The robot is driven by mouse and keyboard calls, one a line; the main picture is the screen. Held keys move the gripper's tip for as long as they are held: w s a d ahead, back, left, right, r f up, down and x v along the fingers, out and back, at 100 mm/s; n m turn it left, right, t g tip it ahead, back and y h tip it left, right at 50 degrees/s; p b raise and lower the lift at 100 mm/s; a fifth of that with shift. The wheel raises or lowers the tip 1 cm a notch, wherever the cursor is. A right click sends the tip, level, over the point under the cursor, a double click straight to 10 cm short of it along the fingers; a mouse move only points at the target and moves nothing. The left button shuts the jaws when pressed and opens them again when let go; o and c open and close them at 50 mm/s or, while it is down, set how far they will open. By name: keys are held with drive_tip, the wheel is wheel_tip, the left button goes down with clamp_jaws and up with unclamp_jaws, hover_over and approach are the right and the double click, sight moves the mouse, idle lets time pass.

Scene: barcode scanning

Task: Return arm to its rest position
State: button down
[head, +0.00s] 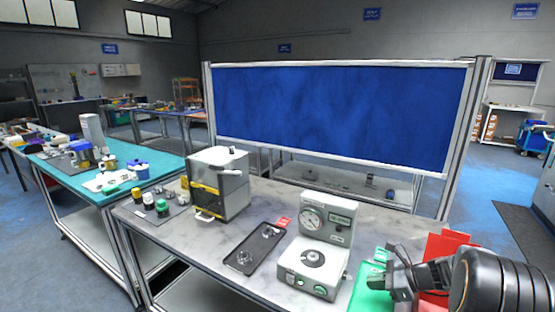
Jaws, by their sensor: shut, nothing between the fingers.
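My arm reaches in from the lower right corner. My gripper (388,283) is at its left end, shut and empty, in front of the green and red pieces at the bench's right end. The gripper's fingertips are small and hard to make out here. No barcode scanner can be told apart in this view.
The grey bench (180,235) carries a box-shaped machine (217,185), a black tray (243,262) with small clear parts, and several small jars. A blue panel (340,110) stands behind the bench. A red sheet (440,245) and green pieces (366,298) lie close around my gripper.

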drive_tip(key=s+a+r+n+h, duration=0.3)
drive_tip(key=s+a+n+h, duration=0.2)
drive_tip(key=s+n, duration=0.3)
drive_tip(key=s+a+r+n+g+h, duration=0.1)
drive_tip(key=s+a+r+n+h, duration=0.2)
drive_tip(key=s+n, duration=0.6)
drive_tip(key=a+n+h, duration=0.2)
drive_tip(key=n, duration=0.3)
drive_tip(key=shift+s+a+r+n, duration=0.15)
drive_tip(key=shift+s+a+n, duration=0.15)
idle(0.5)
